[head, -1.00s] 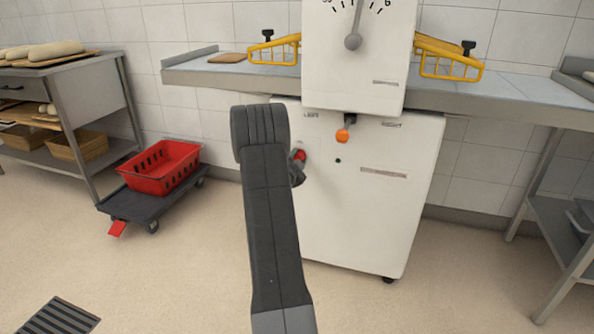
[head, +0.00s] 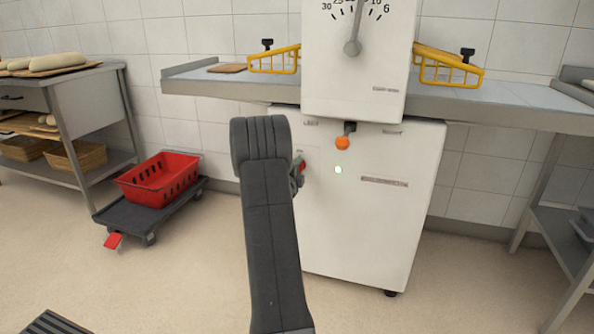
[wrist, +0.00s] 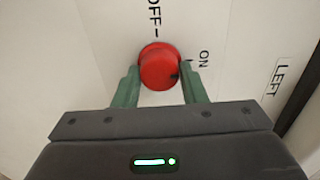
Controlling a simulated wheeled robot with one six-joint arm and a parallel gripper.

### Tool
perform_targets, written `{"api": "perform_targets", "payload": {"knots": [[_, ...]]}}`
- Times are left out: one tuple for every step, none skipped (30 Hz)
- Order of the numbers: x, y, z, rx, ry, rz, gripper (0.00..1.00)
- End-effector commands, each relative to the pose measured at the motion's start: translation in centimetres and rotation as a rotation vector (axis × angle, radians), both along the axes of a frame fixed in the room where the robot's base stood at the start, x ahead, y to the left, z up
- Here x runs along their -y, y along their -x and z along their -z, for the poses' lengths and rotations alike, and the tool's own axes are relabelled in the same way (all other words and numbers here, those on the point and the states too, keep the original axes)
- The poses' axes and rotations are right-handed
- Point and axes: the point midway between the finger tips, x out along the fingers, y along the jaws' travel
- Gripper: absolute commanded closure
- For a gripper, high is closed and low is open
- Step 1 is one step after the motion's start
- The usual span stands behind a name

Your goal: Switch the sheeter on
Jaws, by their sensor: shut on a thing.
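The sheeter is a white cabinet (head: 365,225) with a dial head (head: 345,75) above it. Its red rotary knob (wrist: 160,66) sits on the panel between OFF and ON marks in the wrist view, and my gripper (wrist: 160,82) has its two green fingers closed on either side of it. A dark mark on the knob lies at its lower right, towards ON. In the head view the knob (head: 302,166) shows just past my arm, which hides most of my gripper.
An orange-ended lever (head: 343,143) sticks out under the dial head. Yellow guards (head: 447,68) stand on both side tables. A red crate (head: 160,180) on a dark dolly stands to the left.

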Motion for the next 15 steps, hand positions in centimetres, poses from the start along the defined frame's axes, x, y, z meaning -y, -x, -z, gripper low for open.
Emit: {"api": "perform_targets", "payload": {"knots": [[0.10,-0.02,-0.05,0.004,-0.005,0.002,0.85],[0.11,-0.03,-0.05,0.005,-0.008,0.002,0.85],[0.11,-0.03,-0.05,0.006,-0.011,0.002,0.85],[0.11,-0.03,-0.05,0.006,-0.012,0.002,0.85],[0.11,-0.03,-0.05,0.007,-0.014,0.002,0.85],[0.11,-0.03,-0.05,0.007,-0.015,0.002,0.85],[0.11,-0.03,-0.05,0.007,-0.015,0.002,0.85],[0.11,-0.03,-0.04,0.007,-0.015,0.002,0.85],[0.11,-0.03,-0.04,0.007,-0.015,0.002,0.85],[0.11,-0.03,-0.04,0.007,-0.015,0.002,0.85],[0.11,-0.03,-0.04,0.007,-0.015,0.002,0.85],[0.11,-0.03,-0.04,0.007,-0.015,0.002,0.85],[0.11,-0.03,-0.04,0.007,-0.015,0.002,0.85],[0.11,-0.03,-0.04,0.007,-0.015,0.002,0.85],[0.11,-0.03,-0.04,0.007,-0.015,0.002,0.60]]}}
